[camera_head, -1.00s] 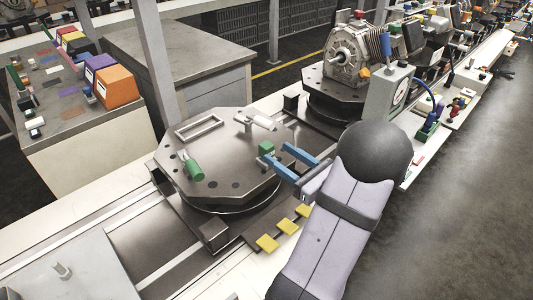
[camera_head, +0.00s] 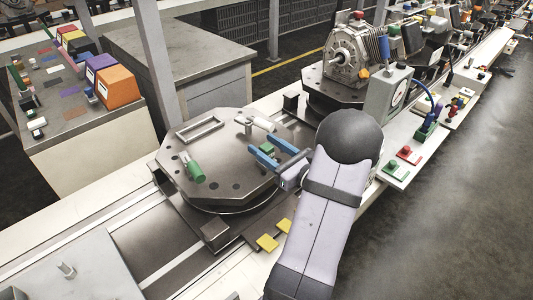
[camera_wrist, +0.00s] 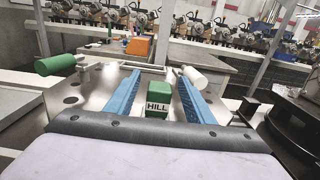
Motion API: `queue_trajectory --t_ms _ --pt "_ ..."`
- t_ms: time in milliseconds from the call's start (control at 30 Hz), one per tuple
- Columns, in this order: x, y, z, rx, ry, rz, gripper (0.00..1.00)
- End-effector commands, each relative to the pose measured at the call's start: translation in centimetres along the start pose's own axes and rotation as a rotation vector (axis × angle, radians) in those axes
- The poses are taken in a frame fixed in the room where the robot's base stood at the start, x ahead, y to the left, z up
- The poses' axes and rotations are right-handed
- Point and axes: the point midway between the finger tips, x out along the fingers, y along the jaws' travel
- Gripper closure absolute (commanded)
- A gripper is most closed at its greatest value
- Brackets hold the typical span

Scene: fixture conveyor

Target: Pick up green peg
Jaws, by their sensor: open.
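A green cylinder-shaped peg (camera_head: 195,171) lies at the left of the octagonal fixture plate (camera_head: 224,190), with a short grey part at its end. It also shows at the upper left of the wrist view (camera_wrist: 55,65). A small green block (camera_head: 267,148) with the label "HILL" stands on the plate; in the wrist view the block (camera_wrist: 157,103) appears between my blue fingers. My gripper (camera_head: 259,142) is open and empty over the right part of the plate. It is well to the right of the green cylinder, and its fingers (camera_wrist: 158,78) partly hide the block in the head view.
A white cylinder (camera_head: 262,122) on a grey part and a metal frame (camera_head: 200,130) are on the plate's far side. A motor (camera_head: 348,52) stands on another fixture behind. Yellow pads (camera_head: 267,243) lie at the conveyor's front edge. The plate's front left is clear.

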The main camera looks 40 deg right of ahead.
Motion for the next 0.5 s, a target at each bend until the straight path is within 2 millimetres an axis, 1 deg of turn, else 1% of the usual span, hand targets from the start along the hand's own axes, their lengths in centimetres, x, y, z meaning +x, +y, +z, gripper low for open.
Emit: queue_trajectory --t_ms 67,100,167,200,267,500 --pt "-0.02 -0.01 -0.01 0.0 0.0 0.0 0.52" --pt "-0.02 -0.01 -0.01 0.0 0.0 0.0 0.61" --pt "-0.03 -0.01 0.0 0.0 0.0 0.0 0.75" --pt "-0.03 -0.01 0.0 0.0 0.0 0.0 0.85" --pt "-0.03 0.0 0.0 0.0 0.0 0.0 0.98" --pt "-0.03 -0.01 0.06 -0.001 -0.001 0.0 0.98"
